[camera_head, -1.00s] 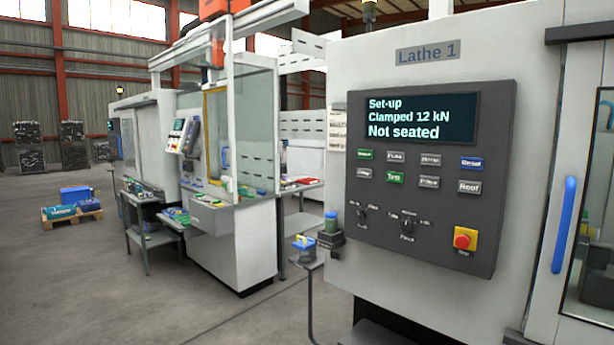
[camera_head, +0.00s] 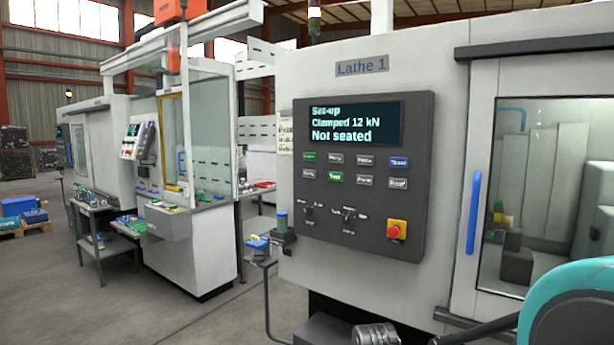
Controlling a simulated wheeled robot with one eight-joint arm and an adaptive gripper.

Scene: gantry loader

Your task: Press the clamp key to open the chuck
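The dark control panel (camera_head: 363,220) of Lathe 1 is on the machine's front. Its screen (camera_head: 347,123) reads "Set-up", "Clamped 12 kN", "Not seated". Below it are two rows of small keys. The labels are too blurred for me to tell which is the clamp key; one green key (camera_head: 335,177) is in the lower row and a blue key (camera_head: 399,162) at the upper right. The chuck itself I cannot make out. A teal and dark part of my arm shows at the lower right. My gripper's fingertips are not clearly in view.
A red stop button on a yellow plate (camera_head: 396,229) is low on the panel. The lathe door's blue handle (camera_head: 473,212) and window (camera_head: 545,200) are to the right. A small stand with a blue container (camera_head: 257,245) is at the left. Open floor lies front left.

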